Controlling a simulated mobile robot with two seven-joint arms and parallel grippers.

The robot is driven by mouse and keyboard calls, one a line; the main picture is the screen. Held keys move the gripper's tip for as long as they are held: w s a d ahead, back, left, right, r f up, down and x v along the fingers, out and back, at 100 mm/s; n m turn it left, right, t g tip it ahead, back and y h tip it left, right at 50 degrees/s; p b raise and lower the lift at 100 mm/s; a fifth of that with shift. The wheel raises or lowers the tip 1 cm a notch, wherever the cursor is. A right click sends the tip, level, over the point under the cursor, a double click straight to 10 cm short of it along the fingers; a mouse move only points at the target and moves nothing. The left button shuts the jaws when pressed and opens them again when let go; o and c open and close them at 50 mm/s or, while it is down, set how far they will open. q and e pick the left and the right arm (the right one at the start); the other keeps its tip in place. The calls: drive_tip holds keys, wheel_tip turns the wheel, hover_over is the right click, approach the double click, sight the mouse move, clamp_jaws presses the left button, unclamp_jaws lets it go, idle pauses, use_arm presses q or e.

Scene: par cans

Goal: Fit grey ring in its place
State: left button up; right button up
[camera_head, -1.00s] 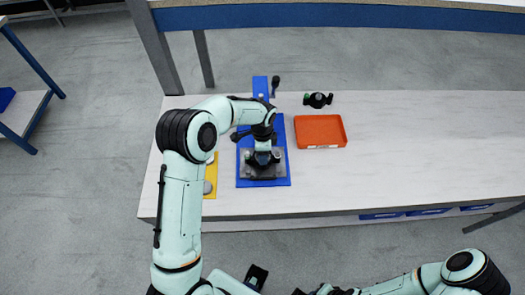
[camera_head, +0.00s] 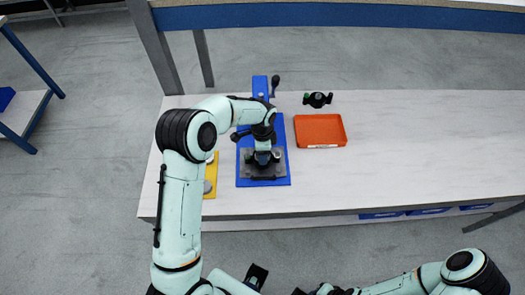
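My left arm reaches over a blue fixture (camera_head: 283,132) on the white table. My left gripper (camera_head: 263,158) points down at the dark grey block (camera_head: 250,171) on the fixture's near part. Its fingers are too small and too covered to show whether they are open or shut, or hold anything. I cannot make out the grey ring for certain. Round grey pieces (camera_head: 208,187) lie on a yellow tray (camera_head: 210,174), partly behind my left arm. My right arm lies low along the bottom edge, away from the table, and its fingertips are not clearly seen.
An orange-red tray (camera_head: 320,130) that looks empty stands right of the fixture. A black part with a green end (camera_head: 318,99) lies behind it. A black-knobbed lever (camera_head: 276,82) rises at the fixture's back. The table's right half (camera_head: 440,145) is clear.

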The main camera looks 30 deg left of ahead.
use_arm(q)
drive_tip(key=shift+s+f, duration=0.25)
drive_tip(key=shift+f, duration=0.15)
drive_tip(key=o, duration=0.6)
drive_tip(key=shift+c, duration=0.2)
drive_tip(key=shift+o, duration=0.5)
wheel_tip(320, 180, up, 14)
drive_tip(key=shift+w+p, duration=0.3)
drive_tip(key=shift+p, duration=0.15)
